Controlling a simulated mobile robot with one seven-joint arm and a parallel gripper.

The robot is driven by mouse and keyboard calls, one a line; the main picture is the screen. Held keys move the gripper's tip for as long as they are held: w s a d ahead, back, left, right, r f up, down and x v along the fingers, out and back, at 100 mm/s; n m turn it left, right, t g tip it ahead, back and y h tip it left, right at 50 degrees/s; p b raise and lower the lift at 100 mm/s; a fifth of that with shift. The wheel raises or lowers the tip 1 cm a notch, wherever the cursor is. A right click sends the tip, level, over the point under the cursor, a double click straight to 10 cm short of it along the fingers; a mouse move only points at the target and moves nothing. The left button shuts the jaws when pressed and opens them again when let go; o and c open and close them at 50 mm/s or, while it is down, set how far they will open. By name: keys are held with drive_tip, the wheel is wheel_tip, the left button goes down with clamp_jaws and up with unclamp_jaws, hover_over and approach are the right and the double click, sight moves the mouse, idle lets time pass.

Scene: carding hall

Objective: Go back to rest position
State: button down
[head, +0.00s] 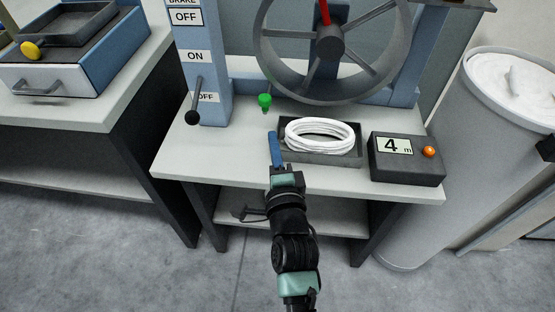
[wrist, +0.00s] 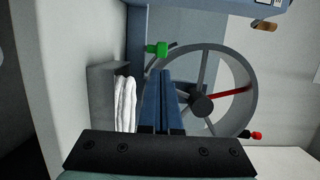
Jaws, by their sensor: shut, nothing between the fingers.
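My gripper (head: 275,150) reaches over the front of the grey-white table in the head view, beside the left end of a dark tray (head: 287,157). A coil of white sliver (head: 320,136) lies in the tray. In the wrist view my gripper's blue fingers (wrist: 161,75) lie side by side, shut and empty. The tray (wrist: 100,85) and the white coil (wrist: 125,103) show to the left of the fingers there. I cannot tell whether the fingers touch the tray.
A large wheel (head: 330,45) with a red spoke and a green knob (head: 265,100) stand behind the tray. A blue post (head: 203,60) has a black-knobbed lever (head: 193,115). A box reading "4 m" (head: 405,165) sits right of the tray. A grey bin (head: 470,130) stands at the right.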

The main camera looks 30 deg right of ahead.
drive_tip(key=shift+v, duration=2.45)
drive_tip(key=shift+r, duration=0.15)
drive_tip(key=w+a+r+n+t+y, duration=0.1)
drive_tip(key=a+r+n+t, duration=0.2)
drive_tip(key=r, duration=0.6)
drive_tip(key=w+a+r+n+t+y, duration=0.1)
drive_tip(key=w+a+r+n, duration=0.2)
drive_tip(key=r, duration=0.6)
drive_tip(key=a+r+n+t+y, duration=0.1)
drive_tip(key=a+r+n, duration=0.35)
drive_tip(key=r, duration=0.45)
drive_tip(key=s+a+r+n+t+y, duration=0.1)
drive_tip(key=s+a+r+n+t, duration=0.2)
drive_tip(key=r, duration=0.5)
drive_tip(key=s+a+r+n+t+y, duration=0.1)
drive_tip(key=s+a+r+n, duration=0.1)
drive_tip(key=s+r+n, duration=0.45)
drive_tip(key=s+a+r+n+t+y, duration=0.1)
drive_tip(key=s+a+r+n+t, duration=0.15)
drive_tip(key=r, duration=0.65)
wheel_tip(320, 180, up, 22)
drive_tip(key=g+p, duration=0.1)
drive_tip(key=p, duration=2.2)
drive_tip(key=shift+m, duration=0.35)
drive_tip(key=shift+f, duration=0.15)
